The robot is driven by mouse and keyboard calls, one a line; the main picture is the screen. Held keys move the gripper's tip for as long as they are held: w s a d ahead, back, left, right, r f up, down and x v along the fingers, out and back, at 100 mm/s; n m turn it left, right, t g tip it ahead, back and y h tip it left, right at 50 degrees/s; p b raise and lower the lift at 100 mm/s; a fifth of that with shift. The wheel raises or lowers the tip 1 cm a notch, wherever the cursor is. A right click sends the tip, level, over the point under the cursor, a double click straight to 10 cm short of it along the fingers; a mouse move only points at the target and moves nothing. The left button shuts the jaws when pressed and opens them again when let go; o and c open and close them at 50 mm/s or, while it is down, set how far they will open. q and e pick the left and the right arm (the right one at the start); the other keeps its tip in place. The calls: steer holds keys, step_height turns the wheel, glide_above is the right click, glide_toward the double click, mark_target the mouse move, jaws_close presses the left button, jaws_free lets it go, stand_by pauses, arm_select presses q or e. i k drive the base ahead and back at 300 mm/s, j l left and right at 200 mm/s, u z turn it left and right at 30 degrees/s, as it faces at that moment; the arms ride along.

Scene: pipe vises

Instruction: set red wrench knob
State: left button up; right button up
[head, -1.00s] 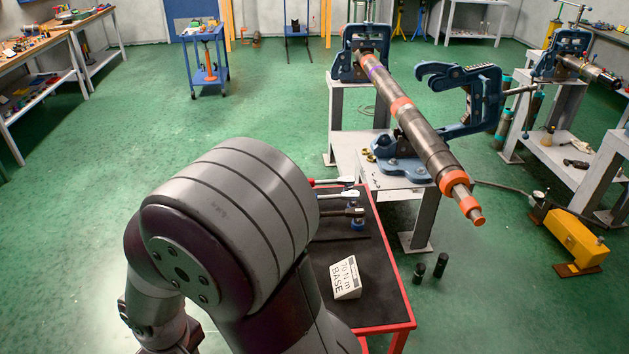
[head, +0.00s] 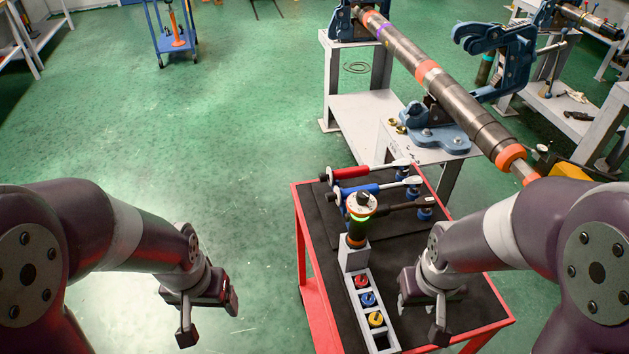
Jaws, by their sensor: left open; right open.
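The red-handled wrench (head: 350,172) lies at the far end of the red-edged cart (head: 303,240), its shiny head to the right. A blue-handled wrench (head: 357,191) and a black-handled wrench (head: 400,205) lie nearer. A dark upright tool with a dial knob (head: 361,202) and a lit green ring stands in a grey holder (head: 354,256). The holder has a red knob (head: 361,281), a blue knob (head: 367,298) and a yellow knob (head: 375,319) in slots. My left gripper (head: 210,318) is open and empty, left of the cart. My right gripper (head: 422,318) is open over the cart, right of the holder.
A long pipe (head: 425,70) rests across vise stands behind the cart, its near end above the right arm. A blue vise with a hooked arm (head: 510,60) stands beside it. Floor left of the cart is clear.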

mark_target(324, 177)
steer(key=k+z, duration=0.15)
steer(key=z, duration=0.9)
steer(key=j+z, duration=0.15)
steer(key=j, duration=0.4)
steer(key=j+z, duration=0.2)
steer(key=j, duration=0.35)
steer(key=j+z, duration=0.15)
steer(key=j, duration=0.35)
steer(key=k+j+z, duration=0.15)
steer(key=j, duration=0.4)
steer(key=j+z, duration=0.2)
steer(key=j, duration=0.3)
steer(key=k, duration=0.05)
